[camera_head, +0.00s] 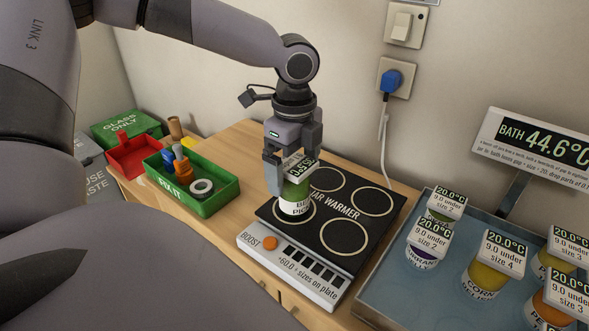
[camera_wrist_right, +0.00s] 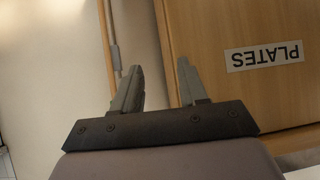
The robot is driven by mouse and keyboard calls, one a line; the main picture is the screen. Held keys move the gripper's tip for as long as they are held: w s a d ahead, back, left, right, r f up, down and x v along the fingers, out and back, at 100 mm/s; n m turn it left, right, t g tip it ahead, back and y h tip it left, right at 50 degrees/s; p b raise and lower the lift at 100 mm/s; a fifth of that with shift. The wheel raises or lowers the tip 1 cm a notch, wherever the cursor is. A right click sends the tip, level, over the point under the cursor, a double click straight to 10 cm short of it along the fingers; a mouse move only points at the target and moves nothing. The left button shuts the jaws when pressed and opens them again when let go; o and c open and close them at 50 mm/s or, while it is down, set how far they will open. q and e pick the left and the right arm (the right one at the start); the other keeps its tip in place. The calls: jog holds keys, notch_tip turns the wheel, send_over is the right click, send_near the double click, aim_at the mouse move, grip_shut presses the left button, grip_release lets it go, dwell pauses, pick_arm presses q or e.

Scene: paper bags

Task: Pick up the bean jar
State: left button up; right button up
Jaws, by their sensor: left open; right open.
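A jar with green contents (camera_head: 297,189) stands upright on the black plate of the jar warmer (camera_head: 347,261), at the front left ring. Its label is partly hidden and starts "BE" over "PIC"; I take it as the bean jar. A white tag sits on its lid. My left gripper (camera_head: 289,165) points down at the jar, with its open fingers around the top and one finger along the left side. The far finger is mostly hidden, so contact cannot be told. My right gripper (camera_wrist_right: 158,80) is open and empty in the right wrist view.
Several tagged jars stand in a metal water bath (camera_head: 372,293) at right, below a display sign (camera_head: 540,140). A green FIX IT box (camera_head: 215,200) and red bin (camera_head: 132,158) are at left. A PLATES cabinet front (camera_wrist_right: 215,95) is near my right gripper.

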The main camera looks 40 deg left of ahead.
pick_arm(q)
jog(key=c, duration=1.6)
jog(key=shift+c, duration=0.2)
jog(key=shift+r, duration=0.15)
